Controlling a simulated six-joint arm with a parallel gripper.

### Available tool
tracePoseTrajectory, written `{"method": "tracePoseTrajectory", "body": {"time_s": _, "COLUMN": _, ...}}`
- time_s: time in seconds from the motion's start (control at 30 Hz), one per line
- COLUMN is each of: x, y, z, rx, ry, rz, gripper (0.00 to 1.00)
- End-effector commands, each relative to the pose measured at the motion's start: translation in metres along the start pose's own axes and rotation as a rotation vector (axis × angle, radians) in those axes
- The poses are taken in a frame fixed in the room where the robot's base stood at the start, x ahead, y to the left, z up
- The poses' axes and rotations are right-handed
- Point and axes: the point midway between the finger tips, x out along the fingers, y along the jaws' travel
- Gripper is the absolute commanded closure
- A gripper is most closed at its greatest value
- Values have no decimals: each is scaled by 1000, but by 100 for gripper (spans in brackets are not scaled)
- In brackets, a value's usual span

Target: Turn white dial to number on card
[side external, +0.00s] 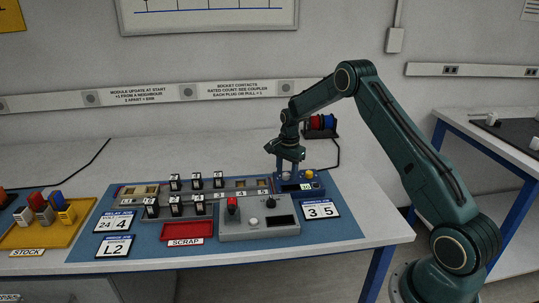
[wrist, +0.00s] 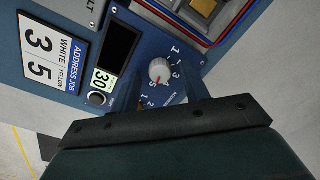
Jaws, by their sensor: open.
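The white dial (wrist: 159,69) sits on a blue unit (side external: 286,188) with printed numbers around it. A red mark on the dial's lower side points near what looks like the 5. The card (side external: 321,209) reads 3 under white and 5 under yellow; it also shows in the wrist view (wrist: 49,50). My gripper (side external: 288,168) is open and points down over the blue unit. In the wrist view its fingers (wrist: 163,80) lie on either side of the dial; contact cannot be told. A yellow dial (side external: 309,174) is beside it, mostly hidden in the wrist view.
A module rack (side external: 195,197), red scrap tray (side external: 188,231) and yellow stock tray (side external: 20,238) are to the left.

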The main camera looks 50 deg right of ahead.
Motion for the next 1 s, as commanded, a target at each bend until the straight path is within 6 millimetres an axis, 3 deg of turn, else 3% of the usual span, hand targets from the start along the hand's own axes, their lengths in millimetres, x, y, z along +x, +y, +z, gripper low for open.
{"method": "tracePoseTrajectory", "body": {"time_s": 0.33, "x": 2, "y": 0, "z": 0, "rx": 0, "ry": 0, "rz": -1, "gripper": 56}}
{"method": "tracePoseTrajectory", "body": {"time_s": 0.57, "x": 2, "y": 0, "z": 0, "rx": 0, "ry": 0, "rz": -1, "gripper": 99}}
{"method": "tracePoseTrajectory", "body": {"time_s": 1.0, "x": 2, "y": 0, "z": 0, "rx": -60, "ry": -3, "rz": -1, "gripper": 99}}
